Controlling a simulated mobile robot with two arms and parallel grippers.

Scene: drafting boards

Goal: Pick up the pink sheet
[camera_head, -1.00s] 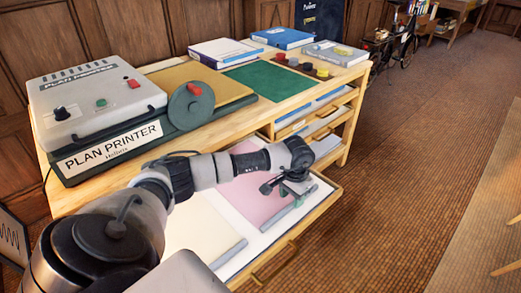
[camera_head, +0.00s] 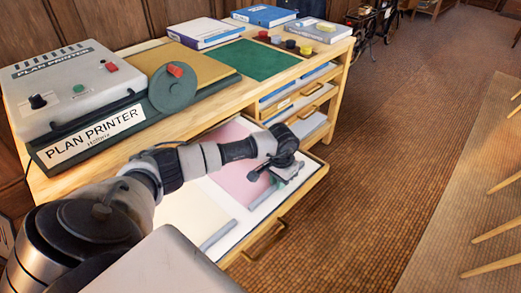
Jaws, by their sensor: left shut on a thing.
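The pink sheet (camera_head: 236,170) lies in the open drawer, with a grey strip (camera_head: 262,198) along its right edge. My left arm reaches over the drawer and covers part of the sheet. My left gripper (camera_head: 280,178) is at that right edge and is shut on the pink sheet at the strip; its fingertips are small and partly hidden. The sheet still looks flat in the drawer. My right gripper is not in view.
A white sheet (camera_head: 190,215) with its own grey strip lies left of the pink one. The plan printer (camera_head: 70,85) stands on the cabinet top with books and a green mat (camera_head: 255,59). More drawers (camera_head: 300,100) stand partly open behind.

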